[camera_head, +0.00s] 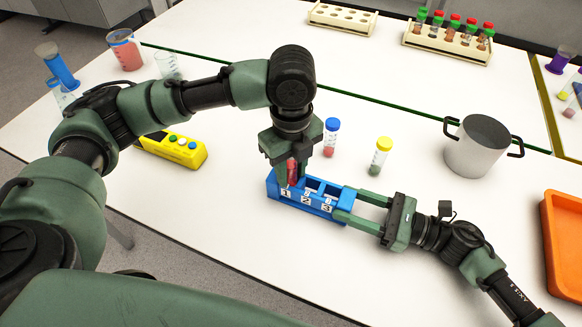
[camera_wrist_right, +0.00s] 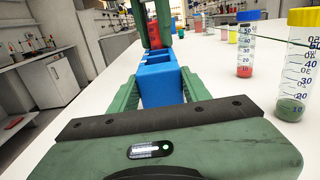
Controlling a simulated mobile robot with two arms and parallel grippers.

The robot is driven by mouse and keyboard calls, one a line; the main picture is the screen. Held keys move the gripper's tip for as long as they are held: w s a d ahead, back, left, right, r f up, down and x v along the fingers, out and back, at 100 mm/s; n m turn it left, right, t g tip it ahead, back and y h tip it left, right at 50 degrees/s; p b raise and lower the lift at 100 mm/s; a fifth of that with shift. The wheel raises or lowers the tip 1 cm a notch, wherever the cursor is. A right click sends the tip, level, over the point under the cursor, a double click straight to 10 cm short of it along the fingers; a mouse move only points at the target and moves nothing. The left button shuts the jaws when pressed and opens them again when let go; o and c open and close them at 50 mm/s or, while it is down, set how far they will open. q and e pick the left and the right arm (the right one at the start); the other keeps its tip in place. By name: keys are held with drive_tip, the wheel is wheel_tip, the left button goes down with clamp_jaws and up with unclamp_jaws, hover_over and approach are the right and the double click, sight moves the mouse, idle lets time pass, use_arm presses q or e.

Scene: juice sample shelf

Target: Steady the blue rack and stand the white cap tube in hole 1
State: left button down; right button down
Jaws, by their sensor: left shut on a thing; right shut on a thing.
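The blue rack (camera_head: 313,205) stands on the white table with its holes labelled 1, 2 and 3. It also shows in the right wrist view (camera_wrist_right: 160,82). My right gripper (camera_head: 346,206) is shut on the rack's end near hole 3. My left gripper (camera_head: 291,176) points down over hole 1, shut on a tube with red contents (camera_head: 292,171). The tube is upright at hole 1; its cap is hidden by the gripper. I cannot tell how deep its lower end is. In the right wrist view the tube (camera_wrist_right: 155,34) shows beyond the rack.
A blue-capped tube (camera_head: 330,138) and a yellow-capped tube (camera_head: 379,157) stand behind the rack. A metal pot (camera_head: 476,150) and an orange tray (camera_head: 565,245) are at right. A yellow button box (camera_head: 173,150) is at left. The table in front of the rack is clear.

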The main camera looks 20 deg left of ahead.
use_arm(q)
drive_tip(key=shift+f, duration=0.1)
drive_tip(key=shift+r, duration=1.2)
drive_tip(key=c, duration=0.9)
unclamp_jaws()
drive_tip(key=shift+c, duration=0.2)
wheel_tip(320, 180, up, 12)
